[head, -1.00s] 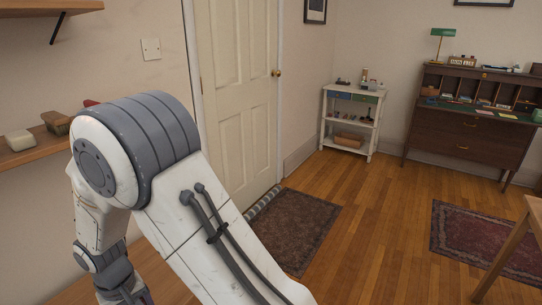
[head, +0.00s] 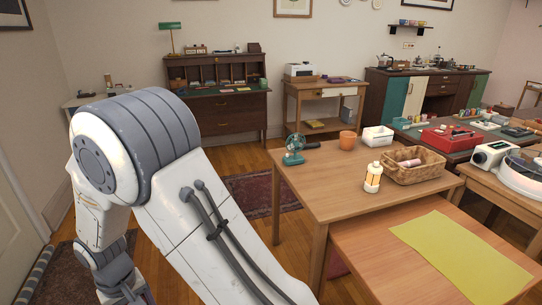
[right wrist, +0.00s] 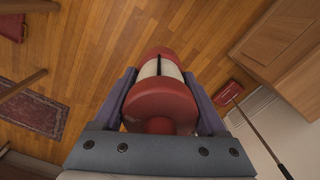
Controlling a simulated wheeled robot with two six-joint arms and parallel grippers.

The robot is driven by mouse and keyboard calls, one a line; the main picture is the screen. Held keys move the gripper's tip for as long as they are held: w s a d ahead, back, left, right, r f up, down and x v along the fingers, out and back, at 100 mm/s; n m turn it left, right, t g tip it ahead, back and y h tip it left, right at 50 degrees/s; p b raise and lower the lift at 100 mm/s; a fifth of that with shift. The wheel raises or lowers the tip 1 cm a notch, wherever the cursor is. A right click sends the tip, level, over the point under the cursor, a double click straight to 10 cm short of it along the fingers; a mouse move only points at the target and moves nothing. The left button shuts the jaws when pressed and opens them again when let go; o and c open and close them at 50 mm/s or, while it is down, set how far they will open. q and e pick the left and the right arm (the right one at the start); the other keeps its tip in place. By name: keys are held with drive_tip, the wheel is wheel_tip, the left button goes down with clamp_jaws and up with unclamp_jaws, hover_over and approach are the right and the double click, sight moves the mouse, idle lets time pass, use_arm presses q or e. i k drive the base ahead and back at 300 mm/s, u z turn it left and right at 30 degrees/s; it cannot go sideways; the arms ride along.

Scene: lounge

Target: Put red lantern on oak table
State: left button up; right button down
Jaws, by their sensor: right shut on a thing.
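In the right wrist view my right gripper (right wrist: 160,100) is shut on the red lantern (right wrist: 160,110), which has a red cap and base and a pale middle. The lantern is held over the wood floor. In the head view, a light wood table (head: 325,195) stands at the centre right, and a second wood table (head: 355,255) with a yellow mat stands at its front; I cannot tell which is called oak. The right gripper and red lantern are not in the head view. My left arm fills the head view's left side; its gripper is out of frame.
A dark table with a red toolbox (head: 449,139) stands at the right.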

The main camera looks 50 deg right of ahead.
sight(344, 167)
drive_tip(key=z, duration=0.15)
drive_tip(key=i, duration=2.9)
drive_tip(key=z, duration=2.45)
